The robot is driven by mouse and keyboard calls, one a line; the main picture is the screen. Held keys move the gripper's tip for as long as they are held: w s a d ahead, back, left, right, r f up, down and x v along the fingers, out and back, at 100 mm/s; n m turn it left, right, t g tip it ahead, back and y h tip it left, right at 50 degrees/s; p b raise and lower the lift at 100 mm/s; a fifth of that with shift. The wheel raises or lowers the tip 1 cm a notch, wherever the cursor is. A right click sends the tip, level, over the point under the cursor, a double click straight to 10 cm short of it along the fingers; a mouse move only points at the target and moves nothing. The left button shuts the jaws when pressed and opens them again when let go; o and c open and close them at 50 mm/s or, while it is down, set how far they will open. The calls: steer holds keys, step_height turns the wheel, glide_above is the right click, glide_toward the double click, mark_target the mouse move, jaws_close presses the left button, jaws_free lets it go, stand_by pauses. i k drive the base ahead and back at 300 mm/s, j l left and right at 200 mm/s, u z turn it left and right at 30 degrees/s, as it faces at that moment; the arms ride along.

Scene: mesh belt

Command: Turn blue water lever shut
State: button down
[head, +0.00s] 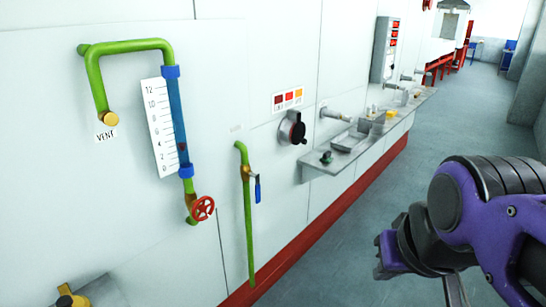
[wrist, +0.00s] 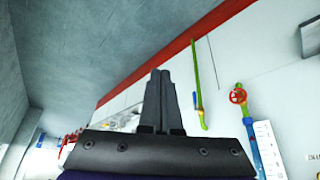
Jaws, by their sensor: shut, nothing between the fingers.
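The blue water lever (head: 257,189) hangs down beside a thin green vertical pipe (head: 248,240) on the white wall, in the middle of the head view. The lever lies roughly parallel to the pipe. In the wrist view the blue lever (wrist: 195,100) shows small beside the green pipe (wrist: 197,70), right of my fingers. My gripper (wrist: 160,75) is shut and empty, its two fingers together. It is well apart from the lever. In the head view my purple and black arm is at the lower right, and the fingertips are not clear there.
A sight gauge (head: 180,120) with a scale and a red handwheel (head: 203,208) is left of the lever. A black rotary knob (head: 293,128) and a grey shelf (head: 330,160) with small items stick out to the right. The floor (head: 400,180) beside the wall is clear.

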mark_target(258, 188)
steer(key=i+u, duration=0.2)
steer(key=i, duration=0.4)
steer(key=i+l+u, duration=0.2)
steer(key=i, duration=0.4)
steer(key=j, duration=0.15)
